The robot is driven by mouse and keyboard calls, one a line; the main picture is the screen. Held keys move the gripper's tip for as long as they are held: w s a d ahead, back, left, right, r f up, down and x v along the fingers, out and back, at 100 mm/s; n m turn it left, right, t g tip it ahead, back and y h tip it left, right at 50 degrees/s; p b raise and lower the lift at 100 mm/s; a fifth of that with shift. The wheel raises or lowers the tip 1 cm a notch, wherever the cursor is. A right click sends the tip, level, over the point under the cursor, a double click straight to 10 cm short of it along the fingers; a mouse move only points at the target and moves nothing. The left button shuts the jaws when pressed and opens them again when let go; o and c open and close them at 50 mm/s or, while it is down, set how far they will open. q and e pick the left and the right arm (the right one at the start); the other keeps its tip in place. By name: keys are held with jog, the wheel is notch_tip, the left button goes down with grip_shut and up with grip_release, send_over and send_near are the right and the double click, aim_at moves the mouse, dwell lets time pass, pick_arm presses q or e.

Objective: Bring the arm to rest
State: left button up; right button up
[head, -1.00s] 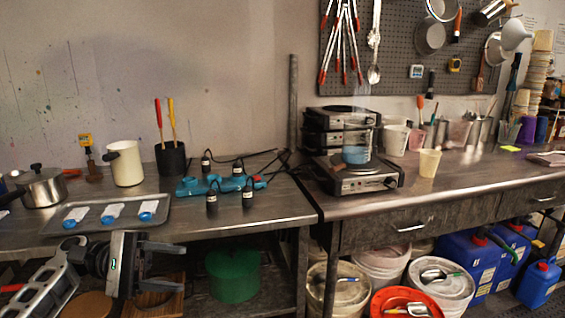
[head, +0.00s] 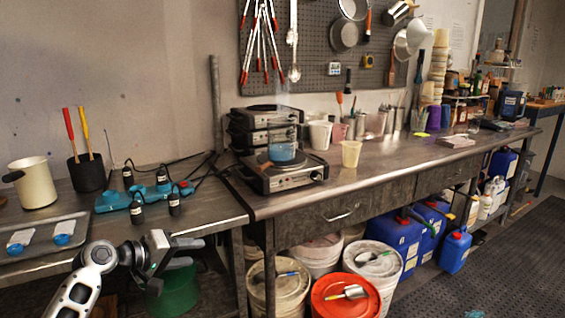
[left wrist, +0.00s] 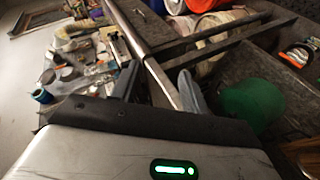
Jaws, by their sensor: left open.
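My left gripper (head: 194,252) is in front of the left bench's front edge, at the lower left of the head view. Its two dark fingers are apart with nothing seen between them. The fingers also show in the left wrist view (left wrist: 160,88), near the bench edge. My left arm comes in from the bottom left. The green bucket (head: 176,290) is below and behind the gripper, partly hidden by it. It also shows in the left wrist view (left wrist: 250,105). My right gripper is not in view.
The left bench holds a metal tray (head: 45,256), a cream pot (head: 36,183) and dark bottles. A hot plate (head: 282,176) with a beaker of blue liquid (head: 282,152) stands on the right bench. Lidded buckets (head: 345,296) and blue canisters (head: 455,250) stand beneath. Floor (head: 500,265) is clear at right.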

pick_arm(q)
jog(key=w+a+r+m+t+y, duration=0.3)
jog(key=a+m+y, duration=0.15)
jog(key=a, duration=0.25)
jog(key=w+a+r+m+t+y, duration=0.3)
jog(key=a+t+y, duration=0.1)
jog(key=a+y, duration=0.25)
jog(key=s+d+f+g+h, duration=0.2)
jog(key=s+d+f, duration=0.6)
jog(key=s+f, duration=0.4)
jog(key=s+d+f+g+h, duration=0.3)
jog(key=s+d+f, duration=0.5)
jog(key=s+f, duration=0.4)
jog(key=s+d, duration=0.2)
jog(key=s, duration=0.5)
jog(key=s+d+g, duration=0.1)
jog(key=s+d, duration=0.1)
jog(key=s, duration=0.5)
jog(key=shift+d+f+h, duration=0.15)
jog(key=shift+d+h, duration=0.1)
jog(key=shift+h, duration=0.05)
jog(key=shift+s, duration=0.1)
